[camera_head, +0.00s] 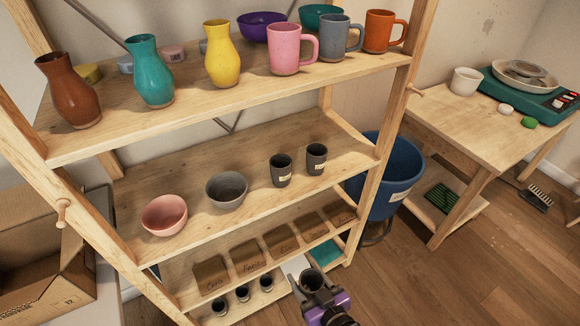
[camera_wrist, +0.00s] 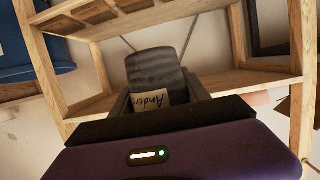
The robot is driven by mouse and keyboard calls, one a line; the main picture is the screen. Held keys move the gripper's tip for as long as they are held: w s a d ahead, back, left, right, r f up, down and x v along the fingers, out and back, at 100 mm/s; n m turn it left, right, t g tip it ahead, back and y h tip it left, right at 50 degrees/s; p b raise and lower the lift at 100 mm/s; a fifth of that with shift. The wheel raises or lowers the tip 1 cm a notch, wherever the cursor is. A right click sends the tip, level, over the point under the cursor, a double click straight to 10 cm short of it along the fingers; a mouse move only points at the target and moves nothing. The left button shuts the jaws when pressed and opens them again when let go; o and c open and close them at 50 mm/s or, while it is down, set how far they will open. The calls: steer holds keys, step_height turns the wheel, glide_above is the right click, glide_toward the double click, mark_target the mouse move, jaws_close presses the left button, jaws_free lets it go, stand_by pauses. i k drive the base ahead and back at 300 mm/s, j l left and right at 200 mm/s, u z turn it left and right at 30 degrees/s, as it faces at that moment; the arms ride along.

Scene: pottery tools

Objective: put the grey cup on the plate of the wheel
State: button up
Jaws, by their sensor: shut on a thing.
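My gripper (camera_head: 322,293) is low in front of the shelf's bottom right part in the head view. It is shut on a dark grey cup (camera_head: 312,279), whose open mouth shows there. In the wrist view the cup (camera_wrist: 154,66) stands out between the fingers of my gripper (camera_wrist: 158,98), with a cream label partly readable as "Ander". The fingers hide part of the cup. At the far right of the head view, a teal device that looks like the wheel (camera_head: 497,85) stands on a wooden table, with a pale round plate (camera_head: 547,82) on it. A small round thing lies on that plate.
The wooden shelf (camera_head: 130,138) holds vases, mugs, bowls, two dark cups (camera_head: 281,170) and, lower, several small dark cups. A blue bucket (camera_head: 395,185) stands between shelf and table. A white cup (camera_head: 466,81) is left of the wheel.

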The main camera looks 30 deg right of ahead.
mark_target(528, 67)
steer(key=k+l, duration=0.1)
steer(key=l, duration=2)
steer(key=k+l, duration=0.15)
steer(key=l, duration=1.95)
steer(key=k, duration=0.05)
